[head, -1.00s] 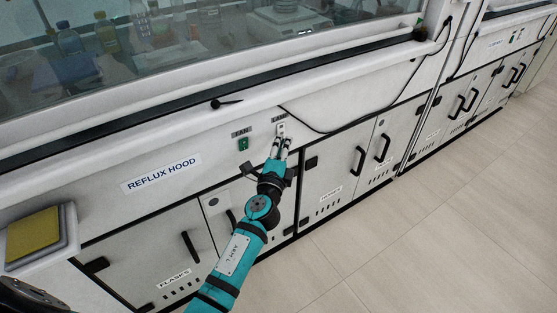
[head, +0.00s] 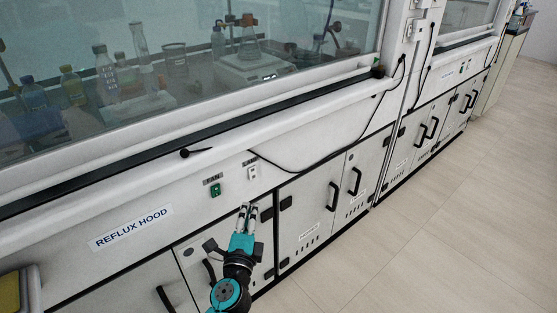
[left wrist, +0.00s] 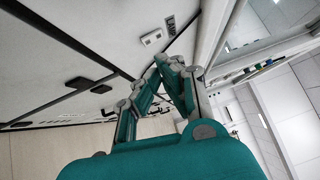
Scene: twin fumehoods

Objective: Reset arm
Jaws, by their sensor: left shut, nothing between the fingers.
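My left gripper (head: 246,208) is in front of the white panel of the reflux hood, below the lamp switch (head: 252,173) and apart from it. In the left wrist view its fingers (left wrist: 165,62) are closed together with nothing between them. The lamp switch also shows in the left wrist view (left wrist: 152,38), beyond the fingers. The green fan switch (head: 215,190) is to the left of the lamp switch. My right gripper is not in view.
The hood's closed glass sash (head: 190,70) has bottles and flasks behind it. A black cable (head: 330,160) hangs along the panel. Cabinet doors with black handles (head: 333,197) are below. The tiled floor (head: 440,230) to the right is clear. A yellow pad (head: 9,293) is at the lower left.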

